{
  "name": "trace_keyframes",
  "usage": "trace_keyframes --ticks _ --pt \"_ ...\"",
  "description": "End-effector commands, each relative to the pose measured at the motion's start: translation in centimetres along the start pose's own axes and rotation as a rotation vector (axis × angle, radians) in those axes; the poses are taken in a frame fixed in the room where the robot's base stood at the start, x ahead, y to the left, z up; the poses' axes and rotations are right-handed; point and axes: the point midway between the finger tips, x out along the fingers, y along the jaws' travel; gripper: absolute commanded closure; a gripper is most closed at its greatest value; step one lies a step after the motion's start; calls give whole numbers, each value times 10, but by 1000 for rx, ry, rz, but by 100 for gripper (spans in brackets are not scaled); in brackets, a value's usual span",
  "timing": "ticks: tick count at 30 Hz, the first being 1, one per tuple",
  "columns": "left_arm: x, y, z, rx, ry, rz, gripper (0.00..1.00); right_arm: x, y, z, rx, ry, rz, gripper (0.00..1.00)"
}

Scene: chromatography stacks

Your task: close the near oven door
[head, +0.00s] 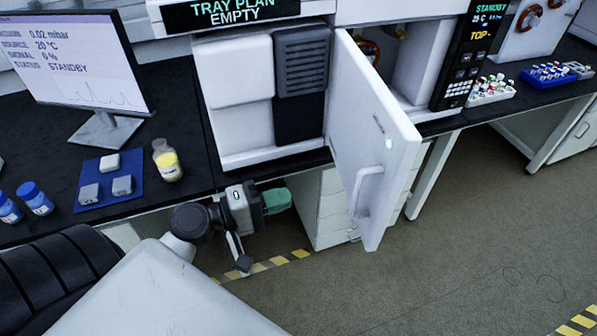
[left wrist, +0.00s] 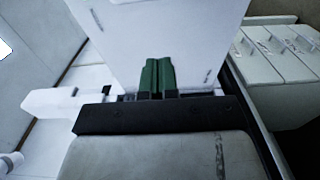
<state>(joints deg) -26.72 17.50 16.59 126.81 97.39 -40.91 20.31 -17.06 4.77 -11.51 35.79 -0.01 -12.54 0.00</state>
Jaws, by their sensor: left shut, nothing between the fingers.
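The white oven door (head: 372,130) stands wide open in the head view, swung out past the bench edge into the aisle. Its pale handle (head: 366,188) is on the face turned to me. The oven's opening shows behind the door, partly hidden by it. My left gripper (head: 278,200) is to the left of the door, near the bench front edge, with a visible gap to the door in the head view. Its green fingers (left wrist: 158,76) are together and empty, pointing at a white panel (left wrist: 150,30) in the left wrist view. My right gripper is not in view.
A monitor (head: 75,62), a blue mat (head: 111,178) with small blocks, a yellow-filled bottle (head: 167,160) and blue-capped bottles (head: 35,198) stand on the dark bench. White drawers (head: 330,205) are below it. The floor (head: 440,250) right of the door is clear.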

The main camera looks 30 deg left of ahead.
Motion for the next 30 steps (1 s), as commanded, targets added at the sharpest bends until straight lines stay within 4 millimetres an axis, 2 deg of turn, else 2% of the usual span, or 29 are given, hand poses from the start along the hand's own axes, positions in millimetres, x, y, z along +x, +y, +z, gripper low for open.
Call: trace_keyframes --ticks 1,4,12,19,30 --pt "10 6 0 -1 0 4 100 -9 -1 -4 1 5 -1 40" --pt "32 7 0 1 0 4 100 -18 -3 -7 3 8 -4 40" --pt "87 5 3 -3 1 1 100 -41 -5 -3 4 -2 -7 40" --pt "105 1 24 -1 2 -1 100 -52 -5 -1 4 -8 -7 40" --pt "109 -1 28 2 2 -3 100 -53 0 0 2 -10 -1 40"
